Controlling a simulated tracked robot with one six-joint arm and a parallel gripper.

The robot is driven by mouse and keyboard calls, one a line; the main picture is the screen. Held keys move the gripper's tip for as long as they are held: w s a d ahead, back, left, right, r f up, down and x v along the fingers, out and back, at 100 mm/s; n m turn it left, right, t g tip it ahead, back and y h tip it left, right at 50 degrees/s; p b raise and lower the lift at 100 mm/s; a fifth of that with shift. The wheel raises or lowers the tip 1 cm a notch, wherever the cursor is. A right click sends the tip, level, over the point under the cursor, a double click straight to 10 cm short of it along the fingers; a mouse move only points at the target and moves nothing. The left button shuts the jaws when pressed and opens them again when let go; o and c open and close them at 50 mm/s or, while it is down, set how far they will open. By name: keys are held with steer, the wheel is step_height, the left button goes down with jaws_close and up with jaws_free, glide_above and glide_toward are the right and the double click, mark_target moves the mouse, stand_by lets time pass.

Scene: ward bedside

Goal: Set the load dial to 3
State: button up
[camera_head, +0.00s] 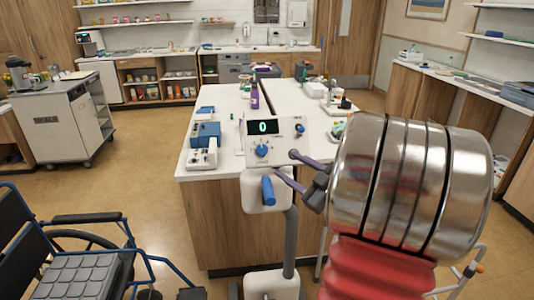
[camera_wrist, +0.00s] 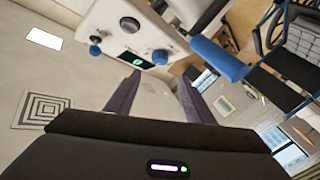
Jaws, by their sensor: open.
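A white console (camera_head: 283,133) has a dark display (camera_head: 262,127) reading a green 0. Below the display is a blue dial (camera_head: 261,150); its label is too small to read. A second blue knob (camera_head: 299,128) is on the right of the panel. In the wrist view the console (camera_wrist: 112,12) appears turned, with the blue dial (camera_wrist: 160,57) beside the display (camera_wrist: 132,58) and a grey knob (camera_wrist: 130,25). My gripper (camera_head: 284,165) is open and empty, its purple fingers pointing at the panel from the right. In the wrist view the dial lies beyond the fingertips (camera_wrist: 158,82), apparently apart from them.
A grey post (camera_head: 290,240) carries the console. Behind are a white-topped counter (camera_head: 228,98) and a purple bottle (camera_head: 254,95). A wheelchair (camera_head: 75,265) stands at lower left.

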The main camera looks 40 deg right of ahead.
mark_target(263, 150)
steer(key=w, duration=1.1)
steer(key=shift+w+d, duration=0.15)
steer(key=shift+d, duration=0.15)
steer(key=shift+c, duration=0.2)
steer(key=c, duration=1)
steer(key=shift+a+f+m+h, duration=0.1)
steer(key=shift+a+m+h, duration=0.1)
steer(key=shift+m+h, duration=0.8)
steer(key=o, duration=1)
steer(key=shift+o, duration=0.2)
steer(key=shift+d, duration=0.1)
